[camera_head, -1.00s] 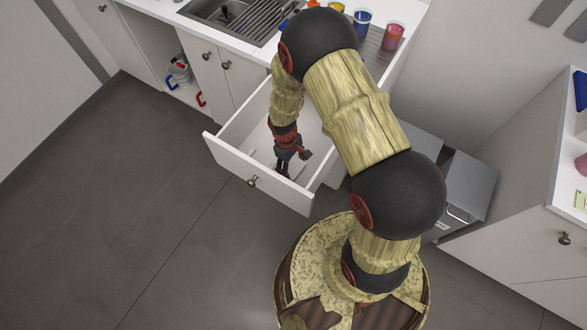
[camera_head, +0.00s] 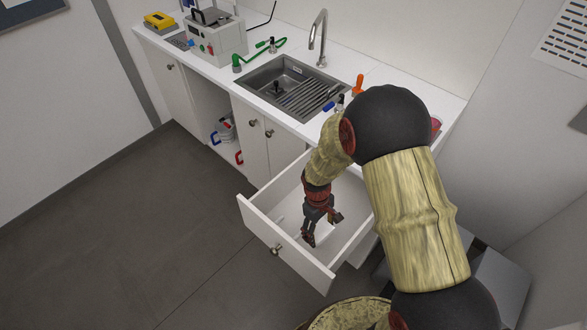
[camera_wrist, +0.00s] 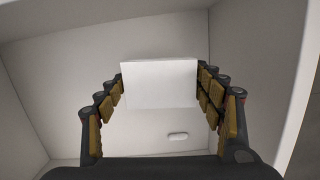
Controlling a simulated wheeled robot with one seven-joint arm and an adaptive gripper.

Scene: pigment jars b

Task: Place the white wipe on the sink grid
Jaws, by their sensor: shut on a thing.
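My gripper (camera_head: 309,239) is down inside the open white drawer (camera_head: 262,222). In the wrist view its fingers (camera_wrist: 160,85) are shut on the white wipe (camera_wrist: 158,82), a flat white rectangle held between both fingertips. In the head view the wipe cannot be told apart from the white drawer. The sink grid (camera_head: 307,97) is a set of dark parallel bars over the right part of the sink (camera_head: 262,86), on the counter above and behind the drawer.
A small white object (camera_wrist: 178,136) lies on the drawer floor. A tall tap (camera_head: 318,40) stands behind the sink. An orange-handled tool (camera_head: 358,84) and a blue item (camera_head: 329,106) are near the sink's right side. A grey device (camera_head: 215,38) stands left of it.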

